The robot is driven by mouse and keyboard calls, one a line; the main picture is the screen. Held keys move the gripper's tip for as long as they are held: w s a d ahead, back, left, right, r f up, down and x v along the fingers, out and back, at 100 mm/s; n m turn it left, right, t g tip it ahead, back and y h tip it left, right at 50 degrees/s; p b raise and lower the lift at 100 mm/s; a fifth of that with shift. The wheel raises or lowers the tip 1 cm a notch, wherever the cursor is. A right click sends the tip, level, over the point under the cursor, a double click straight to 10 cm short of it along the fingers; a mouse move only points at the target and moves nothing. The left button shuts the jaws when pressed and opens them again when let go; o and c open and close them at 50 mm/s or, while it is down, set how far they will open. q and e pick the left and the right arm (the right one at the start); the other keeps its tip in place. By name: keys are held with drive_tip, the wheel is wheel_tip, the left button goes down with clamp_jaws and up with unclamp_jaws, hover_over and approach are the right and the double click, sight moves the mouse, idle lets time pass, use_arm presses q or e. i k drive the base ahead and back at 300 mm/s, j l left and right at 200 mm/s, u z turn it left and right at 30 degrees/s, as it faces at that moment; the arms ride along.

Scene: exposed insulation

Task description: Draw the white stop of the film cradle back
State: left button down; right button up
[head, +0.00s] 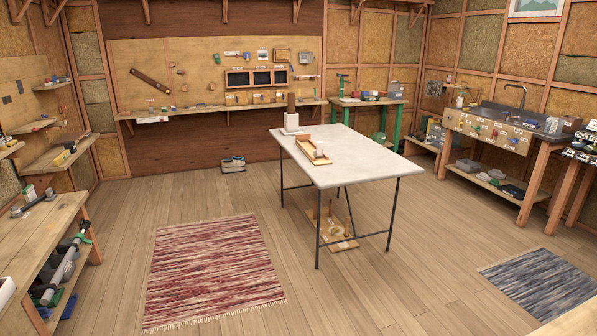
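A white-topped table (365,158) on thin dark legs stands in the middle of the room. On it lies a long, low wooden piece (305,144) that looks like the film cradle. A small white part (320,160) shows at its near end and may be the stop; it is too small to tell how far along it sits. Neither of my grippers is in view.
A white block with a brown upright (291,118) stands at the table's far left corner. A wooden board with pegs (333,230) lies beneath the table. Benches line the walls.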

sight(318, 152)
drive_tip(key=i, duration=2.6)
